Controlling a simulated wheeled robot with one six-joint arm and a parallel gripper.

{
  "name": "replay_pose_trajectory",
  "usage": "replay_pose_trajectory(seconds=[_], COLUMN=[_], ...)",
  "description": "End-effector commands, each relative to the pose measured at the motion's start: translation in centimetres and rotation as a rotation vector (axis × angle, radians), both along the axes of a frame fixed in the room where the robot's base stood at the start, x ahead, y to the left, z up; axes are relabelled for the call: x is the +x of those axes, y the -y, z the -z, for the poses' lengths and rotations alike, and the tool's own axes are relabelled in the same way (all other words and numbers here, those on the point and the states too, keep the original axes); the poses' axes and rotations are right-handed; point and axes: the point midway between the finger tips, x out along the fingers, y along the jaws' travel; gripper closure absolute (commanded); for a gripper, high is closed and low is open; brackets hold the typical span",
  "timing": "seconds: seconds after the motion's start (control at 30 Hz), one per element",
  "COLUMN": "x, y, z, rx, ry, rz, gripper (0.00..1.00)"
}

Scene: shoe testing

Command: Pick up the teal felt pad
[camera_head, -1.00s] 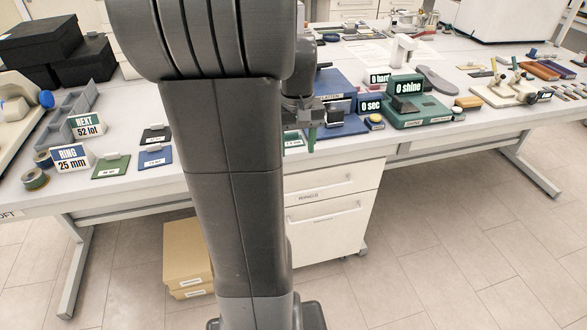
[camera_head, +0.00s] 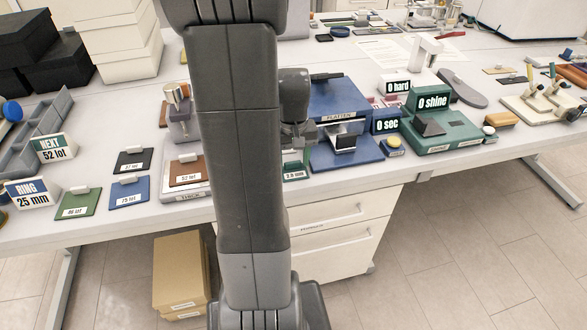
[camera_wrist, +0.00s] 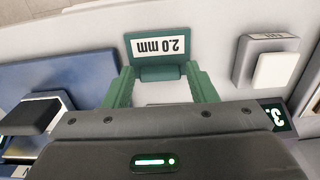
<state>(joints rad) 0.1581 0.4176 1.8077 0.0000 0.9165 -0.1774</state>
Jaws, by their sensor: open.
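The teal felt pad (camera_wrist: 174,46), a dark green-teal square with a white "2.0 mm" label, lies flat in the wrist view. Its raised tab (camera_wrist: 160,73) shows between the fingertips. In the head view the pad (camera_head: 294,171) is near the table's front edge, just right of my arm and partly hidden. My gripper (camera_wrist: 160,82) is open, with its green fingers on either side of the tab. I cannot tell whether they touch it. In the head view my gripper (camera_head: 297,150) hangs over the pad.
A blue platen press (camera_head: 345,105) stands close on the right, beside the "0 sec" display (camera_head: 386,122) and the green "0 shine" unit (camera_head: 440,125). Left of my arm are a brown pad (camera_head: 187,171) on a gauge, and black (camera_head: 133,160), blue (camera_head: 129,192) and green (camera_head: 78,203) pads.

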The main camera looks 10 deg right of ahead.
Motion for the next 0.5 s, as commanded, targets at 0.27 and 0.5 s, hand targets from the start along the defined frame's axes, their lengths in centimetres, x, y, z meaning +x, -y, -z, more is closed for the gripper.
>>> replay_pose_trajectory(seconds=[0.27,0.5], x=[0.01,0.02], y=[0.0,0.01], z=[-0.04,-0.05], rx=[0.0,0.0], ry=[0.0,0.0], rz=[0.0,0.0], gripper=[0.8,0.81])
